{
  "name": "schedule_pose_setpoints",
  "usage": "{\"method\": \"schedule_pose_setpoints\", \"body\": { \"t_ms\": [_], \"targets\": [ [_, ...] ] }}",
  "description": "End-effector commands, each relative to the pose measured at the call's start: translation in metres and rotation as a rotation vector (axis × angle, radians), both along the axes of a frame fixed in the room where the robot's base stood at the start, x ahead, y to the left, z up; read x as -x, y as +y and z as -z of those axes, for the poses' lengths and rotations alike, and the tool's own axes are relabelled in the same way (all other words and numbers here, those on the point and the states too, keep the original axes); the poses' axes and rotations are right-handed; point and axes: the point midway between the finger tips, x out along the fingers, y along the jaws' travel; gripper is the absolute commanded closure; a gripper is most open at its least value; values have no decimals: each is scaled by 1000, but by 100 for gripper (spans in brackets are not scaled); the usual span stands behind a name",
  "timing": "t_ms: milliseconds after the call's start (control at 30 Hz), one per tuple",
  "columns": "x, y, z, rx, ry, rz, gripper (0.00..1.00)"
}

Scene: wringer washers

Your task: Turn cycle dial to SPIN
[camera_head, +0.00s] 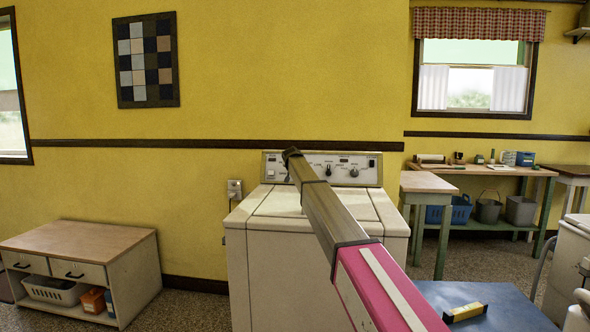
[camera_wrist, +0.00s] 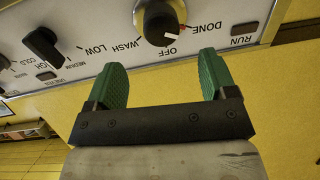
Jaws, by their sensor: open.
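The white washer (camera_head: 255,265) stands against the yellow wall, its control panel (camera_head: 370,168) upright at the back. In the wrist view a round dark dial (camera_wrist: 158,22) with a silver rim sits on the panel, cut by the top edge. Its white mark points near OFF, with a red mark toward DONE. WASH and RUN labels are also visible; no SPIN label shows. My gripper (camera_wrist: 162,62) is open, its two green fingers spread to either side below the dial, apart from it. In the head view my arm crosses the washer and the fingers cannot be made out.
A wall outlet (camera_head: 235,189) is left of the washer. A blue table (camera_head: 500,308) stands at front right, a workbench (camera_head: 510,170) behind it, and a low cabinet (camera_head: 85,245) at left.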

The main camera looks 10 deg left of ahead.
Motion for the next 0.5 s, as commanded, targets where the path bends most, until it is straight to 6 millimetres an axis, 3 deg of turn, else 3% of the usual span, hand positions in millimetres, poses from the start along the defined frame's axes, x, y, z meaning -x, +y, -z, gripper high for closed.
{"method": "schedule_pose_setpoints", "body": {
  "t_ms": [300, 500],
  "targets": [
    [-54, 2, 20, -1, 0, 0, 22],
    [-78, 3, 31, 0, 0, 0, 22]
  ]
}}
